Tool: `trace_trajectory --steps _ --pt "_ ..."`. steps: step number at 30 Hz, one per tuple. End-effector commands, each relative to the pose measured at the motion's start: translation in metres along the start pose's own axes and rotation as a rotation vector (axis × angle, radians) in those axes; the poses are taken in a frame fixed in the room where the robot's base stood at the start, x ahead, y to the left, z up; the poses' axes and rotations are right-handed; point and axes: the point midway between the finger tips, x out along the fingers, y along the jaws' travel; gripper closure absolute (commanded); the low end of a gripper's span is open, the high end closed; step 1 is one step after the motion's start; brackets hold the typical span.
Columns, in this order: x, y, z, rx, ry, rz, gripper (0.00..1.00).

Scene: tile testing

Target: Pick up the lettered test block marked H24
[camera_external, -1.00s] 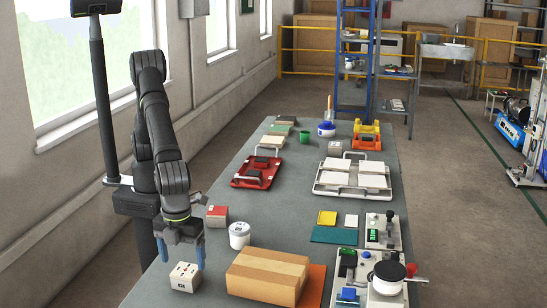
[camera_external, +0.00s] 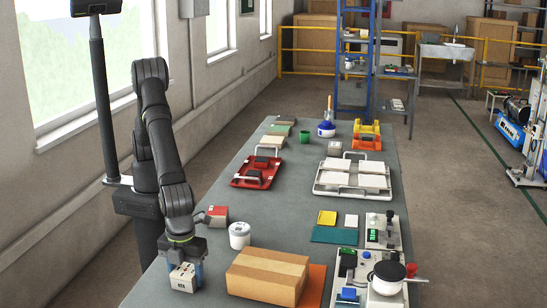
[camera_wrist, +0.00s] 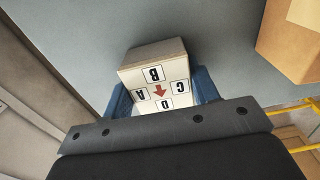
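A pale test block (camera_external: 183,279) sits on the near left end of the grey table. Its face toward the external camera has small dark marks, too small to read. In the wrist view the block (camera_wrist: 155,72) shows the letters A, B, C and D around a red arrow; I see no H24 on it. My gripper (camera_external: 185,270) is down over the block, with one blue finger on each side. In the wrist view the fingers (camera_wrist: 161,95) flank the block closely. I cannot tell whether they touch it.
A white tub (camera_external: 239,235) and a red-topped block (camera_external: 217,216) stand behind. Instruments (camera_external: 384,275) stand at the right edge.

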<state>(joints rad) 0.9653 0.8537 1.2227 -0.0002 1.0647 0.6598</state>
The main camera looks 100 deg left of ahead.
Motion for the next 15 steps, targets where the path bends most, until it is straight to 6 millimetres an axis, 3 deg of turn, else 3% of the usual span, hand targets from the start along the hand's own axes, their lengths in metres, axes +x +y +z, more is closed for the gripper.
trace_trajectory --steps 10,15 --pt "-0.003 0.000 0.000 0.000 0.001 -0.001 0.80" --pt "-0.017 0.000 -0.001 0.000 0.003 -0.002 0.80"
